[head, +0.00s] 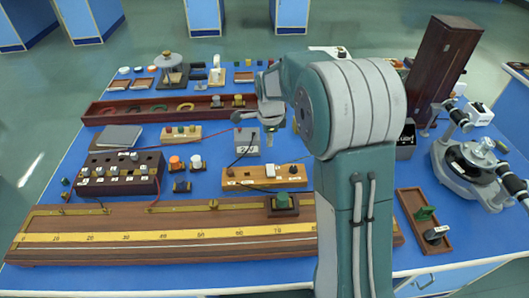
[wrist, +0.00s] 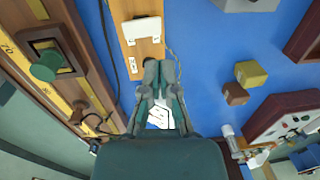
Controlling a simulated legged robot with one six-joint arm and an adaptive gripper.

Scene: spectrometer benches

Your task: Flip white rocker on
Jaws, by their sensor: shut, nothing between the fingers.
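The white rocker (wrist: 143,30) sits on a narrow light-wood board (wrist: 129,47), seen near the top of the wrist view. In the head view, the same board (head: 240,180) lies in front of the grey meter box, with a small white piece (head: 270,171) on it that looks like the rocker. My gripper (wrist: 160,70) is shut and empty. In the wrist view its tips overlap the board's edge, apart from the rocker. In the head view my gripper (head: 270,127) hangs above the table behind the board. The rocker's tilt is too small to tell.
A long wooden metre bench (head: 150,237) with a green knob (head: 283,199) lies in front of the board. A grey meter box (head: 246,150) stands close to my gripper. A dark plug box (head: 118,180) stands left, and loose wires cross the table.

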